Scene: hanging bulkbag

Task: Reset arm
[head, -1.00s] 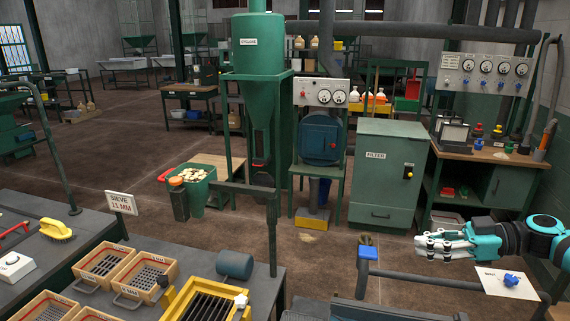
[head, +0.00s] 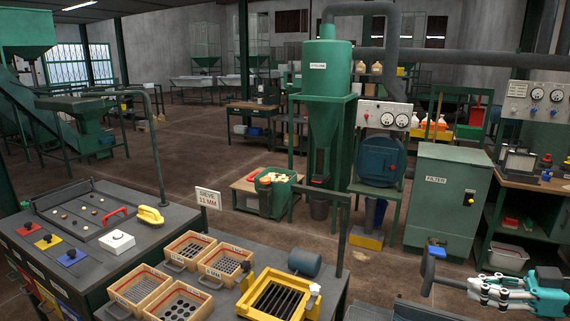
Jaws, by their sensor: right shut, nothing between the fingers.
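My right gripper (head: 474,290) shows at the lower right of the head view, with its arm coming in from the right edge. Its white fingers point left and are shut with nothing between them. The blue-topped post (head: 430,262) stands just left of the fingertips; I cannot tell whether they touch. My left gripper is not in view.
A grey bench (head: 120,240) at the lower left holds several wooden sieve trays (head: 188,246) and a yellow-framed sieve (head: 280,297). A green cyclone (head: 327,75), a green bin (head: 274,192) and a filter cabinet (head: 440,195) stand behind. The brown floor at the left is open.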

